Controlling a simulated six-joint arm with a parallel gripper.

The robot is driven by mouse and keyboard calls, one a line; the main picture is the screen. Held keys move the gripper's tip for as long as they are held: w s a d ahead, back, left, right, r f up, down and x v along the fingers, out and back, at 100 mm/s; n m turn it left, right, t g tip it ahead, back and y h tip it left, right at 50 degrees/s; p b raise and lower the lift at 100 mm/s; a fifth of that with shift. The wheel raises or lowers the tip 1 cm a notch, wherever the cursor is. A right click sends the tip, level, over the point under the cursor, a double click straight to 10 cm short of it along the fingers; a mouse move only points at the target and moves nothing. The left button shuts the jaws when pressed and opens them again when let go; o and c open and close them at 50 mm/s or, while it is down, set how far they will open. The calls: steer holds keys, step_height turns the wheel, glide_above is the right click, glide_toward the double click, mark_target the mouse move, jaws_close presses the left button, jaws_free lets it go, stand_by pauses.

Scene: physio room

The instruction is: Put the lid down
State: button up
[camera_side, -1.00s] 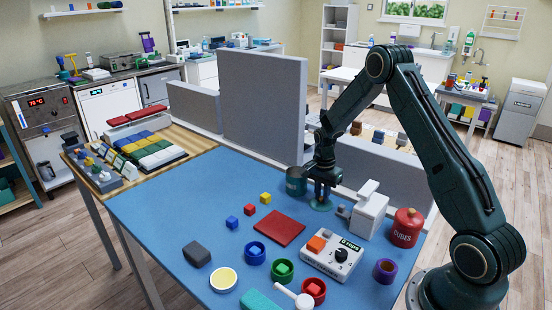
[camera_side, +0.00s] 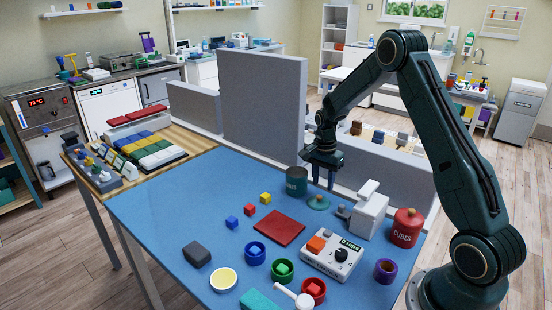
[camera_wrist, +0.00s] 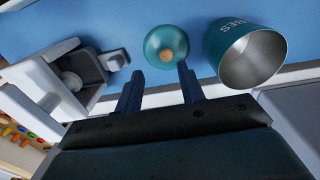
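The teal lid (camera_side: 318,202) lies flat on the blue table, right of the open teal canister (camera_side: 297,181). In the wrist view the lid (camera_wrist: 166,47) shows its orange-tan knob facing up, apart from the canister (camera_wrist: 245,55), whose inside looks empty. My gripper (camera_side: 324,178) is raised above the lid. In the wrist view its two fingers (camera_wrist: 159,82) are spread apart with nothing between them, and the lid lies beyond their tips.
A white device (camera_side: 370,215) stands right of the lid, with a red canister (camera_side: 406,228) beyond it. Grey partitions (camera_side: 385,172) rise behind. A red mat (camera_side: 279,229), small cubes and the control box (camera_side: 333,256) are nearer the front.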

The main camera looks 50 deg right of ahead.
mark_target(321, 197)
step_height(321, 197, up, 7)
stand_by(0.3)
steer(key=shift+w+f, duration=0.1)
steer(key=shift+f, duration=0.05)
stand_by(0.4)
steer(key=s+a+r+n+t, duration=0.1)
steer(key=s+a+r+n, duration=0.35)
steer(key=a+r, duration=0.3)
steer(key=s+a+r+n+t, duration=0.2)
steer(key=s+a+r+n, duration=0.3)
steer(key=r, duration=0.3)
steer(key=s+a+r+n+t, duration=0.1)
steer(key=s+a+n, duration=0.3)
steer(key=s, duration=0.4)
steer(key=s+a+r+n+t, duration=0.1)
steer(key=s+a+n+t, duration=0.1)
steer(key=s+a+n, duration=0.2)
steer(key=s+a, duration=0.2)
steer(key=s, duration=0.1)
steer(key=shift+s+r, duration=0.2)
steer(key=shift+s, duration=0.15)
